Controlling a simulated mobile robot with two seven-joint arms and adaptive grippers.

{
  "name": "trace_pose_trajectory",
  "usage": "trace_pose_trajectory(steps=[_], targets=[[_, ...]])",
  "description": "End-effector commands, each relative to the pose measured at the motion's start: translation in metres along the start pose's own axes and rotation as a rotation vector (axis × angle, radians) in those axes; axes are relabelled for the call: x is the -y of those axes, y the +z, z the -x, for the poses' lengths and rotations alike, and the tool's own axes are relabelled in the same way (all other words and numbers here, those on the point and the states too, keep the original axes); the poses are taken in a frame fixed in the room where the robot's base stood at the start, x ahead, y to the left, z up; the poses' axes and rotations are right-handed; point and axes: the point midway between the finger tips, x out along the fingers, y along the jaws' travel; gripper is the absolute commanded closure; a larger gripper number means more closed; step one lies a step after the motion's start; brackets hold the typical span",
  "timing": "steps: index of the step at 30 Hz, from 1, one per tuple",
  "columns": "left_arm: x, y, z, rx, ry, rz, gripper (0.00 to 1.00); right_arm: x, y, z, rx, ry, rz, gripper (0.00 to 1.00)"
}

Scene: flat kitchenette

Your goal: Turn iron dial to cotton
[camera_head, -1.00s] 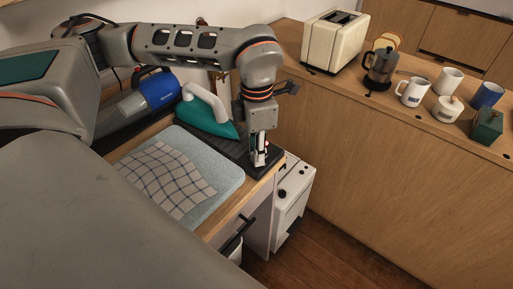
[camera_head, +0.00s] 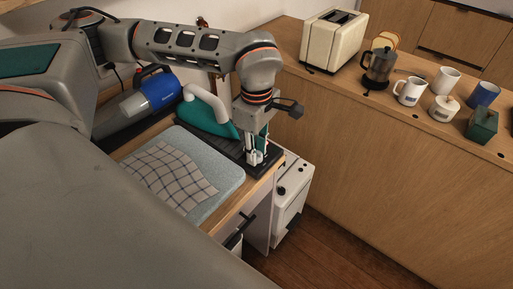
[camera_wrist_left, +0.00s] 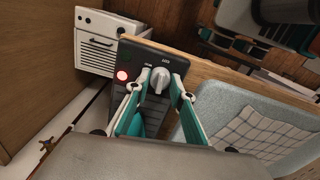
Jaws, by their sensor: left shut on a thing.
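The iron (camera_head: 210,115), teal with a light handle, stands at the back of a dark base (camera_head: 228,150) on the counter. In the left wrist view the front panel of the dark base (camera_wrist_left: 128,58) carries a light grey dial (camera_wrist_left: 159,80), a lit red lamp (camera_wrist_left: 122,76) and small white labels too small to read. My left gripper (camera_head: 257,157) points down at this panel. In the left wrist view its fingers (camera_wrist_left: 160,82) are on both sides of the dial, shut on it. The dial is hidden by the fingers in the head view. My right gripper is not in view.
A pale blue ironing pad with a checked cloth (camera_head: 175,178) lies beside the base. A blue and grey handheld vacuum (camera_head: 150,95) lies behind. A white appliance (camera_head: 291,190) stands on the floor beside the counter. A toaster (camera_head: 332,42) and several mugs stand on the far counter.

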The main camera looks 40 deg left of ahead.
Motion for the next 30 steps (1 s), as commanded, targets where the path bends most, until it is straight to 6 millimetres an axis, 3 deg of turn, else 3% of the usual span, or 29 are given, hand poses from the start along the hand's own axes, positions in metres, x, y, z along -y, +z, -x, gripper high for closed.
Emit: trace_pose_trajectory(steps=[9,24,25,26,27,30], targets=[[-0.0017,0.0,0.0018,0.001,0.005,-0.104,0.99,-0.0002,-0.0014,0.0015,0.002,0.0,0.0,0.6],[-0.0017,0.0001,0.0015,0.001,0.005,-0.121,0.99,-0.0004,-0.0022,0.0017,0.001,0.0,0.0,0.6],[-0.0017,0.0001,0.0015,0.001,0.005,-0.121,0.72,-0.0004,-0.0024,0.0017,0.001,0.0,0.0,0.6],[-0.0017,0.0001,0.0015,0.001,0.005,-0.121,0.64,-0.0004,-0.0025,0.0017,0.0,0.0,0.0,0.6],[-0.0016,0.0001,0.0014,0.001,0.005,-0.121,0.6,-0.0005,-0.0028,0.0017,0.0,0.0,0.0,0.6],[-0.0011,0.0,0.001,0.0,0.004,-0.12,0.6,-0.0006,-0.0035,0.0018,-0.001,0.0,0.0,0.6]])
